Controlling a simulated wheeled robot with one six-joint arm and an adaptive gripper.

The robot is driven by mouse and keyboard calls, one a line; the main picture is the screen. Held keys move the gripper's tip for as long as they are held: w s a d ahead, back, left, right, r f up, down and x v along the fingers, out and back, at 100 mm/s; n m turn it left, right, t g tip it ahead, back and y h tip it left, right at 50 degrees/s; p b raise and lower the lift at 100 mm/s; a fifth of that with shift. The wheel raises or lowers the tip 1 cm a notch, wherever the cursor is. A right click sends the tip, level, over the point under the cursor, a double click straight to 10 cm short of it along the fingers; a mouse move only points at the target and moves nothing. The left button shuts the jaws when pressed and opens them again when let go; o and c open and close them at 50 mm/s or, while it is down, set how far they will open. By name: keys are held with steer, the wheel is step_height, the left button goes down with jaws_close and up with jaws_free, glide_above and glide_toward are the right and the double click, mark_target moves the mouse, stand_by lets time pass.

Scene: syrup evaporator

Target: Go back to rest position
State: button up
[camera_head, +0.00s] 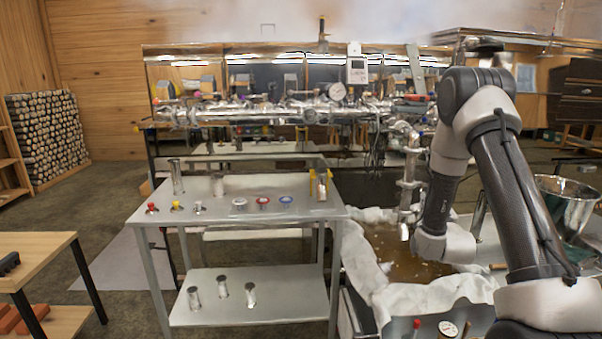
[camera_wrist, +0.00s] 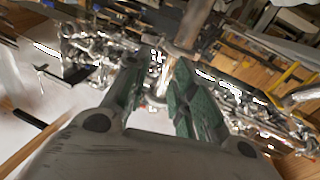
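My gripper (camera_wrist: 160,68) shows in the wrist view as two dark green fingers with a gap between them. It is open and nothing is held between the fingertips. The gripper fingers cannot be made out in the head view. The wrist view is tilted and shows shiny metal pipework (camera_wrist: 95,50) beyond the fingers.
A grey metal table (camera_head: 215,212) with small cups, caps and cylinders stands left of the tub. The tub holds brown liquid (camera_head: 395,255). The evaporator pipework (camera_head: 270,112) runs behind. A steel bucket (camera_head: 562,205) is at the right, a wooden table (camera_head: 35,250) at the left.

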steer(key=s+f+g+y, duration=0.1)
steer(key=s+f+g, duration=0.15)
steer(key=f, duration=0.25)
steer(key=s+f+g, duration=0.1)
steer(key=f+g, duration=0.2)
steer(key=f, duration=0.2)
steer(key=s+a+g+y, duration=0.2)
steer(key=s+a+g, duration=0.2)
steer(key=s+g, duration=0.5)
steer(key=s+a+r, duration=0.3)
steer(key=s+r, duration=1)
steer(key=s, duration=0.2)
steer(key=s+a+r+n, duration=0.1)
steer(key=s+a+r, duration=0.2)
steer(key=s+r, duration=1.1)
steer(key=shift+s+a+n+t+y, duration=0.2)
steer(key=shift+s+n+t+y, duration=0.1)
steer(key=shift+s+t, duration=0.15)
